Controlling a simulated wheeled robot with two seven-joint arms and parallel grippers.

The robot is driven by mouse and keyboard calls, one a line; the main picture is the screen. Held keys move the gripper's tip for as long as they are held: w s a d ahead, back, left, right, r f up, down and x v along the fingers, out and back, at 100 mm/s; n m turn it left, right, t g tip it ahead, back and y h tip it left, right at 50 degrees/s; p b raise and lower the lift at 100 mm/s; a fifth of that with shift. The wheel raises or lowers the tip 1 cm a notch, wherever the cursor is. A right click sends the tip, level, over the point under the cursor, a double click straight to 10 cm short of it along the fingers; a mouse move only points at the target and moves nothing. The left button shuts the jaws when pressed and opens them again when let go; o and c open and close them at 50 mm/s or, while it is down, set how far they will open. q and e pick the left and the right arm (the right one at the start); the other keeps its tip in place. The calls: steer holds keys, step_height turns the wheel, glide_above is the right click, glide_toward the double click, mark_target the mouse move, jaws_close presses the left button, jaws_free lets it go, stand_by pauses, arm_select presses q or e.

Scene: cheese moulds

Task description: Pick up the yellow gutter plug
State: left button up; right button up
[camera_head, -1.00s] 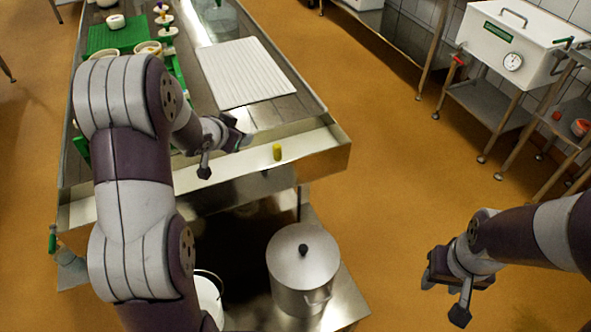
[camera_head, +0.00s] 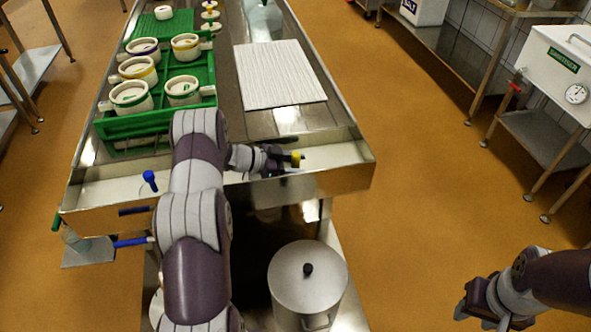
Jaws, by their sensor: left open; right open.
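The yellow gutter plug (camera_head: 296,157) stands at the near gutter of the steel table (camera_head: 345,180). Only a small part of it shows, beside the dark fingers of my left gripper (camera_head: 287,161). My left gripper is open, with its fingers at the plug; I cannot tell whether they touch it. My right gripper (camera_head: 472,312) is open and empty over the floor at the lower right, far from the plug.
A green crate (camera_head: 150,125) with several white moulds stands at the left of the table, and a white ribbed board (camera_head: 280,75) lies to the right. A lidded steel pot (camera_head: 307,280) stands below the table's near edge.

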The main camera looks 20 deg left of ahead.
arm_select(q)
steer(key=shift+w+d+f, duration=0.25)
steer(key=shift+w+d, duration=0.2)
steer(key=shift+d, duration=0.05)
jaws_close()
steer(key=shift+r, duration=0.15)
